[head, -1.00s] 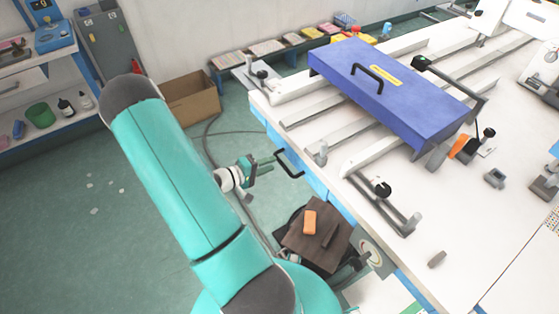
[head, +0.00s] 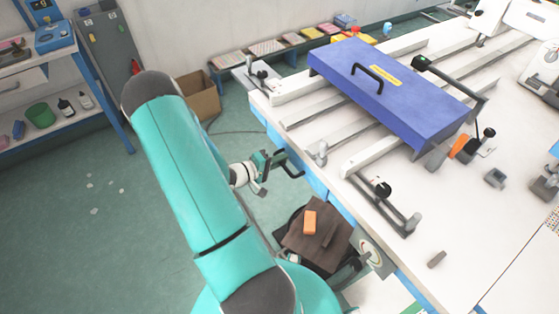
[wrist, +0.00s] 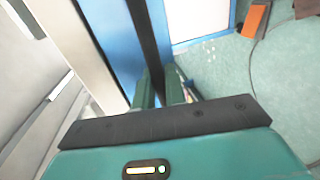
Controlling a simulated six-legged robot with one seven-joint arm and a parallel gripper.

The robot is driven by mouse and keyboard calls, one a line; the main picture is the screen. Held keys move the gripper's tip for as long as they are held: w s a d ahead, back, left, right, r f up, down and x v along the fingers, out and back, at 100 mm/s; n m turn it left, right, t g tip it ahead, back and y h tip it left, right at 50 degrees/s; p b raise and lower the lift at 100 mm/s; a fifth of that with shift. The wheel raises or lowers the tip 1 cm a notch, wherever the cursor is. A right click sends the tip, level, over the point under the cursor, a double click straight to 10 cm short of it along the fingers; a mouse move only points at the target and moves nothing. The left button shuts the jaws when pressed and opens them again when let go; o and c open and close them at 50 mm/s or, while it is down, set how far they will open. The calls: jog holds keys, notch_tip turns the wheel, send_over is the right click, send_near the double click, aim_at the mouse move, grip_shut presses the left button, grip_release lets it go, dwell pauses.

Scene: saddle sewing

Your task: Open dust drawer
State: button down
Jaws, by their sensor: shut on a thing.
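The dust drawer's black bar handle (head: 292,170) stands out from the blue front (head: 314,183) under the white table's left edge. In the wrist view the dark handle (wrist: 148,40) runs down between the fingers of my gripper (wrist: 160,88), beside a blue surface (wrist: 108,35). My gripper (head: 274,160) is at the handle in the head view and shut on it. The fingertips and part of the handle are small or hidden there. I see no clear gap of an opened drawer.
A cardboard box (head: 203,98) is on the floor behind my arm. A blue lidded case (head: 385,95) lies on the table. The floor to the left is open.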

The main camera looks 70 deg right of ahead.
jog(key=shift+a, duration=0.1)
jog(key=f+v, duration=0.2)
jog(key=v, duration=0.9)
jog(key=w+f+v, duration=0.1)
jog(key=f+v, duration=0.2)
jog(key=v, duration=0.9)
jog(key=shift+a+r, duration=0.15)
jog(key=shift+a, duration=0.3)
jog(key=shift+w, duration=0.1)
jog(key=c, duration=1.6)
grip_release()
jog(key=shift+o, duration=0.2)
jog(key=v, duration=1.3)
jog(key=shift+w+a, duration=0.25)
jog(key=shift+w, duration=0.05)
